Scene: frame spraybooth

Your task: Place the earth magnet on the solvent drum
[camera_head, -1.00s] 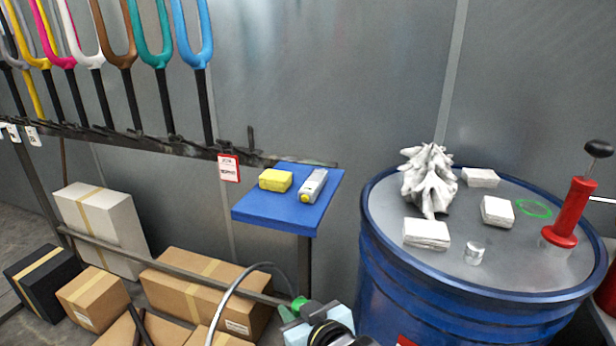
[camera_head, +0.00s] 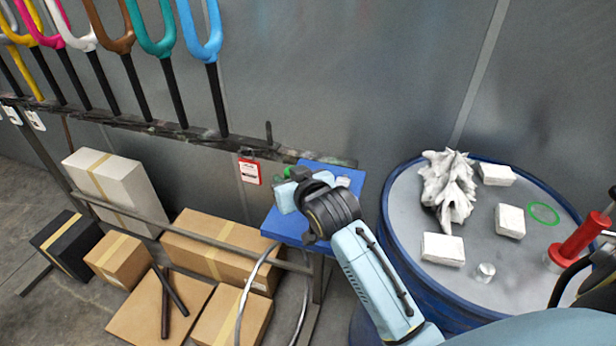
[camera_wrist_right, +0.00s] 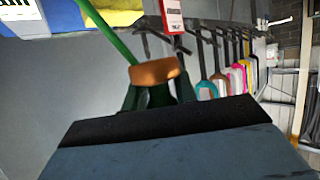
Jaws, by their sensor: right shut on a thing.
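My right gripper (camera_head: 286,187) is over the blue shelf (camera_head: 340,172), coming in from the lower right. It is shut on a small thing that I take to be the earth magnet. In the right wrist view this shows as an orange-brown block (camera_wrist_right: 155,71) between the dark green fingers, with a green cable or rod running to it. In the head view only a bit of green shows at the gripper tip. The solvent drum (camera_head: 398,210) is blue with a grey top, at the right, apart from the gripper. My left gripper is not in view.
On the drum top are a crumpled white rag (camera_head: 447,187), several white blocks, a small metal jar (camera_head: 485,271), a green ring (camera_head: 543,213) and a red plunger (camera_head: 580,240). Coloured forks hang at upper left. Boxes (camera_head: 215,250) stand below. The ring's inside is bare.

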